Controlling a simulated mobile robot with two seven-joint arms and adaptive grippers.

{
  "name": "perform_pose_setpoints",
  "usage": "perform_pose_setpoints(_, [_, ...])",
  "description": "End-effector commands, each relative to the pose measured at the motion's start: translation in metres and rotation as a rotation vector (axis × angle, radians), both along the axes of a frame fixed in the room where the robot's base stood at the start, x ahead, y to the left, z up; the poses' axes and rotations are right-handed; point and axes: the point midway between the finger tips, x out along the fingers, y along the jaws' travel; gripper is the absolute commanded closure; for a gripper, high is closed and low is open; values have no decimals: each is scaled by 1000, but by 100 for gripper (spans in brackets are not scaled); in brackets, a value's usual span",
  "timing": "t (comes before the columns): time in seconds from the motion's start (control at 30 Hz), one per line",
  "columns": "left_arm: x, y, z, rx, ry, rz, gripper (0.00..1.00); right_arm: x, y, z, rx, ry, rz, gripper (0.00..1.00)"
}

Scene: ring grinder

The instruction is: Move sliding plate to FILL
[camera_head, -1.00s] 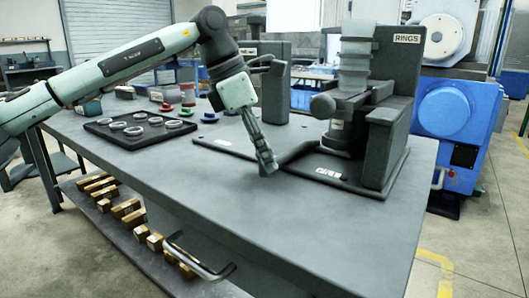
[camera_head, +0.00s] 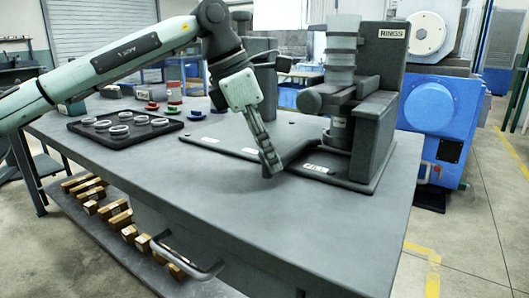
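The ring grinder (camera_head: 376,140) stands on the right part of the grey table, with a RINGS sign at its top and a clear stacked cylinder on its front. A dark sliding plate (camera_head: 318,101) with a rounded end sits below the cylinder and sticks out to the left. A small white label (camera_head: 316,168), too small to read, lies on the base in front. My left gripper (camera_head: 271,170) points down just left of that label, close to the table top. Its fingers look together, with nothing seen between them. My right gripper does not show.
A black tray (camera_head: 80,130) with several metal rings lies on the left of the table. Green, red and blue small parts (camera_head: 209,140) lie near the back. The front of the table is clear. Several wooden blocks lie on the lower shelf (camera_head: 75,205).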

Motion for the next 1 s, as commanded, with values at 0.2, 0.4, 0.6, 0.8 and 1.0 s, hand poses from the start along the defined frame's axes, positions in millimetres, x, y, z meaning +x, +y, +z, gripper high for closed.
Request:
perform_pose_setpoints(0.2, [-2, -2, 0, -1, 2, -7, 50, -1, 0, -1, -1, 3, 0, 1])
perform_pose_setpoints(0.4, [-2, -2, 0, -1, 2, -6, 50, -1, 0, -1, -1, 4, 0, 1])
perform_pose_setpoints(0.6, [-1, 3, 13, -2, -1, -4, 50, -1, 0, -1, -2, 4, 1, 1])
perform_pose_setpoints(0.8, [-4, 18, 51, -3, -3, -4, 50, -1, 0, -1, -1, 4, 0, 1])
perform_pose_setpoints(1.0, [-7, 34, 87, -2, 0, -5, 50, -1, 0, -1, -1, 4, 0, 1])
